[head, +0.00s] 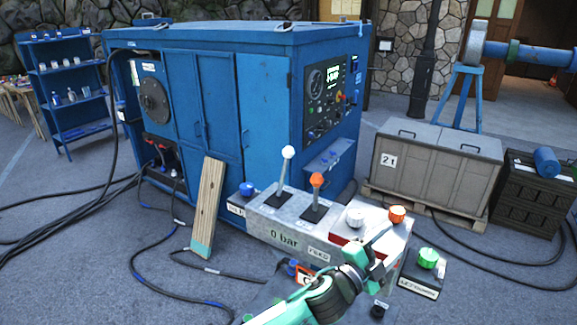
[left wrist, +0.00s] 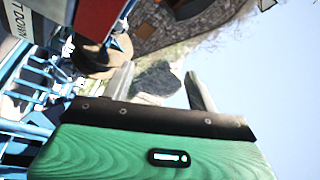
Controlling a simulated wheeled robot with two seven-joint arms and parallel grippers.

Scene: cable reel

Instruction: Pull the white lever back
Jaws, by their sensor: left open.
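The white lever (head: 283,176) with a round white knob stands upright, leaning slightly right, on the grey control box (head: 258,228) in the head view. An orange lever (head: 316,185) stands just right of it. My left gripper (head: 386,248) is at the box's right end, in front of the orange round knob (head: 397,214) and well right of the white lever, not touching it. In the left wrist view its two fingers (left wrist: 162,85) are apart, with nothing seen between them. The white lever cannot be made out there. My right gripper is not seen.
A white round knob (head: 355,217) and a blue one (head: 247,188) sit on the box. A green knob (head: 428,257) is on a low unit at right. A wooden plank (head: 208,205) leans on the blue cabinet (head: 215,100). Hoses (head: 150,255) cross the ground.

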